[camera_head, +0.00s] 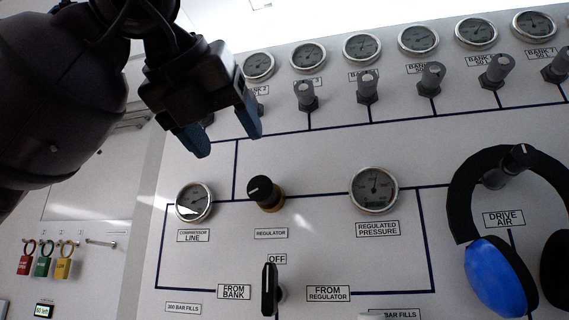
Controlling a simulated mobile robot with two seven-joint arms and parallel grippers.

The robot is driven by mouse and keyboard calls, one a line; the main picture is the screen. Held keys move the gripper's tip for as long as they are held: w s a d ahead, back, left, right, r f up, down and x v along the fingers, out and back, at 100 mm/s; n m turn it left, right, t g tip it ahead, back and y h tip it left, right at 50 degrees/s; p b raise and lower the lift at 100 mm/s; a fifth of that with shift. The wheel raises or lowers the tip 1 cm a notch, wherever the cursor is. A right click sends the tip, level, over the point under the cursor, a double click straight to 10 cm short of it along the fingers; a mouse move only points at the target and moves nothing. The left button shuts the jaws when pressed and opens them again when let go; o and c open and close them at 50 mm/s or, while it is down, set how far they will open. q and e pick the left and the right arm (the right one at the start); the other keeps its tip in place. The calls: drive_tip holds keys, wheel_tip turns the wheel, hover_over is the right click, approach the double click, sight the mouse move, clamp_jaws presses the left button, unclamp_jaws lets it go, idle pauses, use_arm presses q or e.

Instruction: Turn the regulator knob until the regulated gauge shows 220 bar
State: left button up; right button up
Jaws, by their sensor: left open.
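The regulator knob (265,192) is black with a white mark and a brass-coloured base, in the middle of the panel above its REGULATOR label. The regulated pressure gauge (373,188) is to its right; its needle points roughly upward, but the reading is too small to tell. My left gripper (228,144) comes in from the upper left. Its two blue-tipped fingers are apart with nothing between them. It is above and left of the knob, apart from it. My right gripper does not show.
The compressor line gauge (194,201) is left of the knob. A black selector handle (269,288) is below it. Bank gauges and grey valve knobs (367,85) line the top. Ear defenders with a blue cup (500,276) hang at the right. Coloured padlocks (44,262) hang at the left.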

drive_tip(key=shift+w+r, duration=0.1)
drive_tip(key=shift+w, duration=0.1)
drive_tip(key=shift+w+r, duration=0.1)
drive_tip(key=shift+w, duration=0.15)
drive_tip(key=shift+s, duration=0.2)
